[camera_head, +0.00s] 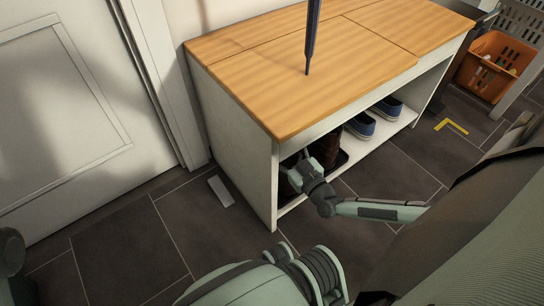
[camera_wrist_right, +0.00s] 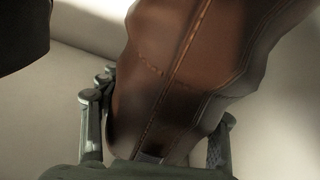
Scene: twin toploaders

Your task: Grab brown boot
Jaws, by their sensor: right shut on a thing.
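The brown boot (camera_wrist_right: 190,65) fills the middle of the right wrist view, with a stitched seam running down it. My right gripper (camera_wrist_right: 165,105) has one finger on each side of the boot and is shut on it. In the head view, my right gripper (camera_head: 300,174) reaches into the open lower shelf of the bench. Dark brown boot leather (camera_head: 326,149) shows just behind it, partly hidden by the gripper and the bench top. My left gripper is not in view.
The white bench (camera_head: 238,150) has a wooden top, with its side panel left of my gripper. Blue shoes (camera_head: 360,126) stand farther right on the shelf. An orange basket (camera_head: 490,75) is at the upper right. Dark floor tiles lie open in front.

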